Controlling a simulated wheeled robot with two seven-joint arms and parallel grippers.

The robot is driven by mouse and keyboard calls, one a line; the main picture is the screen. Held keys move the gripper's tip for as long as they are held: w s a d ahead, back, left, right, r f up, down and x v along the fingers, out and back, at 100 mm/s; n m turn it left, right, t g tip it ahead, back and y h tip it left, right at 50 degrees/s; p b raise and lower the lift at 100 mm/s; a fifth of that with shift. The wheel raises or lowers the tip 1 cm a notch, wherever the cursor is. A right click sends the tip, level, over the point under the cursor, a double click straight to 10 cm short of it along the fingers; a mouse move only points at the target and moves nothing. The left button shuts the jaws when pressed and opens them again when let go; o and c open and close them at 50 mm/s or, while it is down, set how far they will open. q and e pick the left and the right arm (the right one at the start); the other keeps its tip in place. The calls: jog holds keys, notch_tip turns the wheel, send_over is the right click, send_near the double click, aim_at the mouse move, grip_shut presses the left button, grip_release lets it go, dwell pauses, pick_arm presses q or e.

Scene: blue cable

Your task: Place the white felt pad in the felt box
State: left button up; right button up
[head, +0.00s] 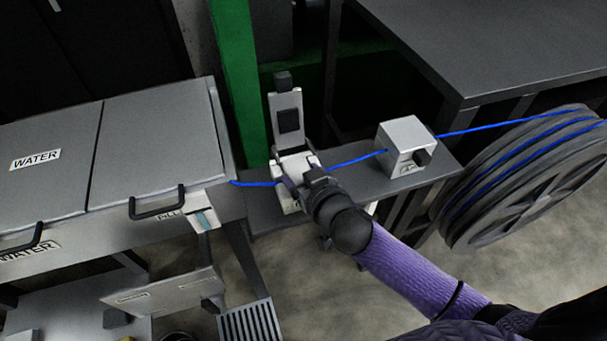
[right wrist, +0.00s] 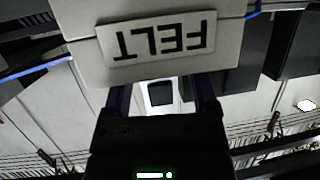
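The felt box (head: 289,199) is a small white box on a narrow dark shelf, with its lid (head: 288,113) standing upright behind it and a dark square on the lid. Its FELT label (right wrist: 158,38) shows upside down in the right wrist view. My right gripper (head: 298,181) is at the front of the box, close to it. In the right wrist view its two fingers (right wrist: 162,97) are apart, and a white surface with a dark square shows between them. I cannot make out the white felt pad for sure; the gripper hides part of the box. My left gripper is not in view.
A blue cable (head: 352,162) runs through the box area and a grey block (head: 405,144) to a large reel (head: 520,180) at the right. A grey WATER cabinet (head: 155,150) stands at the left. A green post (head: 238,80) rises behind; a dark table (head: 490,40) is at the back right.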

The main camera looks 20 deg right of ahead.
jog(key=o, duration=0.3)
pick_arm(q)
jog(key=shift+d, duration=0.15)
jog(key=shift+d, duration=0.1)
pick_arm(e)
jog(key=shift+s+r, duration=0.1)
jog(key=shift+r, duration=0.15)
jog(key=p+v, duration=0.2)
jog(key=v, duration=0.9)
jog(key=s+d+f+g+h, duration=0.1)
jog(key=s+d+f+g, duration=0.2)
jog(key=f, duration=0.7)
jog(key=s+d+f+g+h, duration=0.1)
jog(key=s+d+f+g, duration=0.1)
jog(key=f, duration=0.7)
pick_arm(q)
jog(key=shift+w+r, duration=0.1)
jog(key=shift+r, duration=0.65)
pick_arm(e)
jog(key=s+f+g, duration=0.4)
jog(key=s+f, duration=0.3)
jog(key=s, duration=0.3)
jog(key=s+f+g, duration=0.4)
jog(key=s+f, duration=0.4)
jog(key=s, duration=0.3)
jog(key=shift+s+a+f+n, duration=0.25)
jog(key=shift+a+f+n, duration=0.05)
jog(key=shift+a, duration=0.15)
